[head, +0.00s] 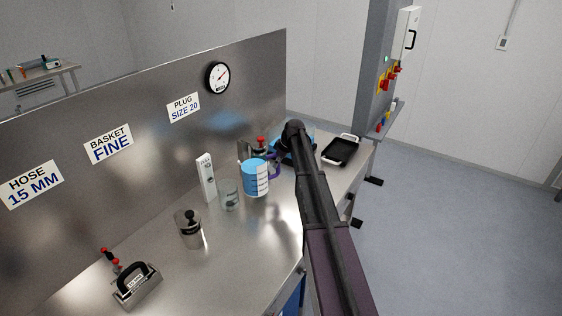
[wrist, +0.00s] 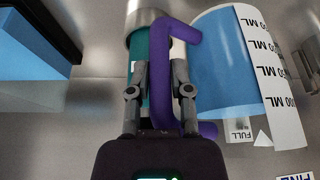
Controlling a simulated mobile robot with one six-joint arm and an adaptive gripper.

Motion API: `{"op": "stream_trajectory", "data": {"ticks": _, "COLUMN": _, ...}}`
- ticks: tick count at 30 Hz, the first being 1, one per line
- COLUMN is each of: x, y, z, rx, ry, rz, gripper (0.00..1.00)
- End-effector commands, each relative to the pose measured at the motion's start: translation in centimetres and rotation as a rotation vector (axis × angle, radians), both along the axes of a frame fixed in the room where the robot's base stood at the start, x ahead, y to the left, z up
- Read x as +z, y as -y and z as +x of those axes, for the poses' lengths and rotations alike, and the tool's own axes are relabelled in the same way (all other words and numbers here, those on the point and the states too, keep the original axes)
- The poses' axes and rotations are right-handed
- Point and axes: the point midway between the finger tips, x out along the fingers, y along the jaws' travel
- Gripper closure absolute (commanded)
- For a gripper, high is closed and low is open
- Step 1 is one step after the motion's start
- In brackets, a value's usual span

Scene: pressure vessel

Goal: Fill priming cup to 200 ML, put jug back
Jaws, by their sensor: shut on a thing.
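The jug (head: 256,180) holds blue liquid and has a white ML scale and a purple handle. It looks close to upright at the bench, beside the clear cup (head: 229,196); I cannot tell whether it touches the bench. In the wrist view the jug (wrist: 228,60) is at the right, and its purple handle (wrist: 183,75) is at my gripper (wrist: 160,75). My gripper is shut on the handle; the arm partly hides it in the head view. The cup looks empty, but its marks are too small to read. The cup does not clearly show in the wrist view.
A white upright box (head: 207,178) stands behind the cup. A steel canister (head: 189,229) and a black-handled block (head: 136,287) are nearer on the bench. A black tray (head: 341,150) lies at the far right end. The back panel (head: 130,170) carries signs and a gauge (head: 217,78).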

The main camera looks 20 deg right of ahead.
Motion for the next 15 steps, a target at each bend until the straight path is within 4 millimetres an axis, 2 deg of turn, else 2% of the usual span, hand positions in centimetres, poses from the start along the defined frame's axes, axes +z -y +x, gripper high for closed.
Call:
{"op": "stream_trajectory", "data": {"ticks": 7, "x": 0.00, "y": 0.87, "z": -0.17, "rx": -0.011, "ry": 0.001, "rz": 0.004, "gripper": 1.00}}
{"op": "stream_trajectory", "data": {"ticks": 15, "x": 0.49, "y": 0.52, "z": -0.29, "rx": -0.010, "ry": 0.007, "rz": -0.040, "gripper": 1.00}}
